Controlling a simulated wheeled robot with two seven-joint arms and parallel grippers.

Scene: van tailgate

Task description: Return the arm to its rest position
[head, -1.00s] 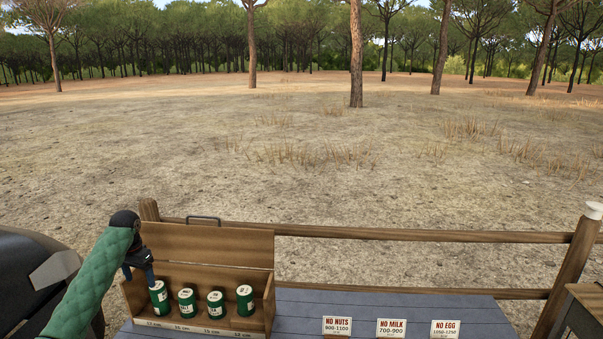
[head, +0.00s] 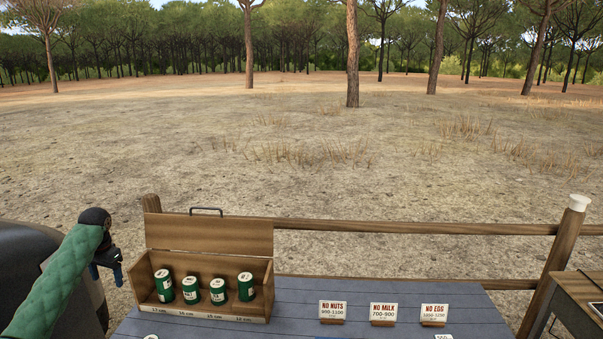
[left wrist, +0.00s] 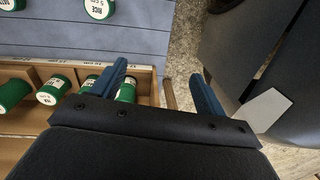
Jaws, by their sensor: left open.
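My left arm, in a green quilted sleeve, comes in from the left in the head view. Its gripper (head: 108,268) hangs just left of the open wooden box, apart from it. In the left wrist view the gripper's two blue fingers (left wrist: 160,88) are spread wide with nothing between them. One finger overlaps the box's edge in that picture, and the other is over bare ground near a dark grey body. My right gripper is not in view.
The wooden box (head: 210,318) holds several green tins (head: 218,291) in a row. Three signs (head: 383,312) stand on the blue-grey table (head: 290,315). A wooden rail (head: 400,228) runs behind it. More tins (left wrist: 98,8) lie nearer on the table.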

